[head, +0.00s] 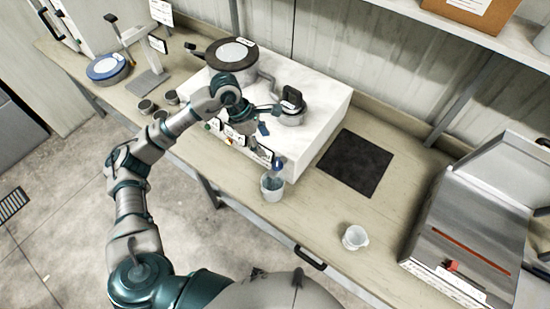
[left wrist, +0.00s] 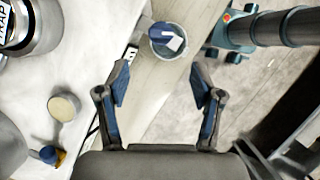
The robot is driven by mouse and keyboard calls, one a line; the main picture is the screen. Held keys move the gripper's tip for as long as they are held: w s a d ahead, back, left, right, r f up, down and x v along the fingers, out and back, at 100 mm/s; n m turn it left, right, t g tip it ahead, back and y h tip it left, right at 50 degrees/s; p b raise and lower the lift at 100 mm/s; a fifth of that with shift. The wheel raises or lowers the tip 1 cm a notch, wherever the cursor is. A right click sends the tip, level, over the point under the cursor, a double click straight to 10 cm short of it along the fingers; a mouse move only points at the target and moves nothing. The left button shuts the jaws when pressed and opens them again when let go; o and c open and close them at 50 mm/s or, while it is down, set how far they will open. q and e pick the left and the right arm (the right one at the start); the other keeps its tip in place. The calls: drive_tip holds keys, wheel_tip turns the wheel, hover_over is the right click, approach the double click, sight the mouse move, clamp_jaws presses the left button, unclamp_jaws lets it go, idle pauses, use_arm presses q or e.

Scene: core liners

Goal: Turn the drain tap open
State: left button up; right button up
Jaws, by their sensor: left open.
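The white bath box (head: 325,110) stands on the bench against the wall. A small blue-grey fitting (head: 278,163), which may be the drain tap, shows by its front right corner, just above a clear beaker (head: 271,188). The beaker also shows in the left wrist view (left wrist: 167,42), beyond my fingertips, with a blue and white piece over its mouth. A blue knob on a yellow body (left wrist: 48,154) is at lower left there; I cannot tell what it belongs to. My left gripper (head: 268,118) is open and empty over the box's front part (left wrist: 162,78). My right gripper is out of view.
A lidded pot (head: 231,54) and a black-handled metal vessel (head: 291,108) stand on the box. A black mat (head: 354,163), a white cup (head: 355,237) and a steel machine (head: 470,235) are to the right. Bare bench lies between the beaker and the cup.

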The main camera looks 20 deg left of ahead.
sight(277, 161)
use_arm(q)
drive_tip(key=p+x, duration=0.1)
drive_tip(key=x, duration=0.9)
drive_tip(key=shift+d, duration=0.15)
drive_tip(key=shift+f, duration=0.4)
drive_tip(key=shift+c, duration=0.3)
drive_tip(key=shift+d+r, duration=0.1)
drive_tip(key=shift+d, duration=0.05)
drive_tip(key=c, duration=1.1)
